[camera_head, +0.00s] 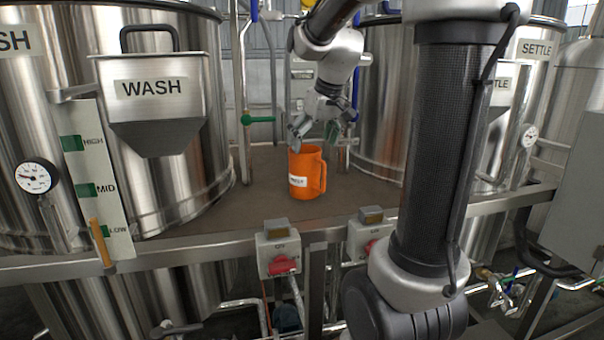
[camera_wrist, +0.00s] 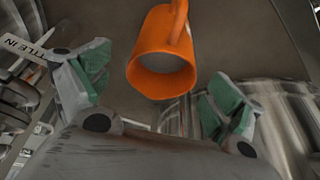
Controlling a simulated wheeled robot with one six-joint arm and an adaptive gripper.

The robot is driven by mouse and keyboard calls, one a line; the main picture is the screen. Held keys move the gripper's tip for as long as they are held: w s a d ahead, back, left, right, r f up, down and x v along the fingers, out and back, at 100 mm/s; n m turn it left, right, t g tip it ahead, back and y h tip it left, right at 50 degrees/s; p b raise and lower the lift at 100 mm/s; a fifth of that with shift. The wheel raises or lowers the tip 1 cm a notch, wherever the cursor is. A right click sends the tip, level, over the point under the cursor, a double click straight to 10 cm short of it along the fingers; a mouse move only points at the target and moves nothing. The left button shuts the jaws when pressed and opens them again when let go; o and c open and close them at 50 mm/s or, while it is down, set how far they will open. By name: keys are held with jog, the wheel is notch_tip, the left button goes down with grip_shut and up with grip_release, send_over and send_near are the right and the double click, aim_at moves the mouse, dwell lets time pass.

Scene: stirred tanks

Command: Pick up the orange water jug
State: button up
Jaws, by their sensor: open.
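The orange water jug (camera_head: 305,177) stands upright on the brown deck between the tanks, with a white label on its front and its handle on the right. In the wrist view the jug (camera_wrist: 160,72) shows its open mouth and its handle, ahead of the fingers. My gripper (camera_head: 317,134) is above the jug's rim, with its fingers spread and pointing down. In the wrist view my gripper (camera_wrist: 155,90) is open and empty, its green-padded fingers on either side of the jug's mouth and apart from it.
A steel tank with a WASH hopper (camera_head: 155,100) stands left of the jug. Another tank (camera_head: 385,110) stands behind it to the right. A vertical pipe with a green valve handle (camera_head: 258,119) is close behind on the left. Switch boxes (camera_head: 279,248) sit on the front rail (camera_head: 220,250).

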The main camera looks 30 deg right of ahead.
aim_at(304, 163)
jog(key=shift+n, duration=0.3)
jog(key=x, duration=0.7)
jog(key=shift+w+a+f, duration=0.3)
jog(key=c, duration=1.5)
